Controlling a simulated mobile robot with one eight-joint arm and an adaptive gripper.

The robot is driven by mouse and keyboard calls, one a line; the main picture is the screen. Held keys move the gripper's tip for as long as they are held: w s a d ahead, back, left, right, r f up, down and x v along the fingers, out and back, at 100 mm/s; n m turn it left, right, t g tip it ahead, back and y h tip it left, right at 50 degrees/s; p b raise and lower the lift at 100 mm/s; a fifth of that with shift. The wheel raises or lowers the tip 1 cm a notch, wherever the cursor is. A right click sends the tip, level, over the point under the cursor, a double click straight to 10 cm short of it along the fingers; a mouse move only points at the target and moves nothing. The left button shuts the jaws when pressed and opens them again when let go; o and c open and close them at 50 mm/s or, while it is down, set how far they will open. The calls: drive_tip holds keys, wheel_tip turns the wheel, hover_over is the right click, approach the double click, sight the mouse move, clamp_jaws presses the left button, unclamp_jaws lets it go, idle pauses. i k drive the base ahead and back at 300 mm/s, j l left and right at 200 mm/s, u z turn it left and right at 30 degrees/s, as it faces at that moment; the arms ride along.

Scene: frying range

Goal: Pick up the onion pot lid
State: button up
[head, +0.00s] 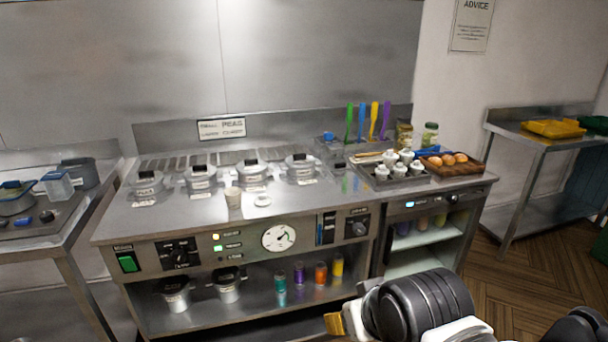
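Several grey lidded pots stand in a row on the steel range (250,225): a far-left pot (148,184), a second pot (201,178), a third pot (254,172) and a right-hand pot (301,166). Their lids have dark knobs, and small white labels lie in front. The labels are too small to read, so I cannot tell which lid is the onion one. Two more lidded pots (175,293) (228,284) stand on the lower shelf. My gripper (338,323) shows only in part at the bottom edge, well apart from the pots; its opening is not visible.
A tray of white shakers (383,182) and a basket of brown round items (448,165) stand right. Coloured utensils (362,122) stand behind. Wooden floor (520,270) is free at right.

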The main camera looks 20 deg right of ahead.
sight(299, 161)
drive_tip(key=i+z, duration=0.2)
drive_tip(key=i, duration=0.35)
drive_tip(key=i+j+z, duration=0.2)
drive_tip(key=i, duration=0.3)
drive_tip(key=i+j+z, duration=0.15)
drive_tip(key=i, duration=0.35)
drive_tip(key=i+j+z, duration=0.2)
drive_tip(key=i, duration=0.3)
drive_tip(key=j, duration=0.1)
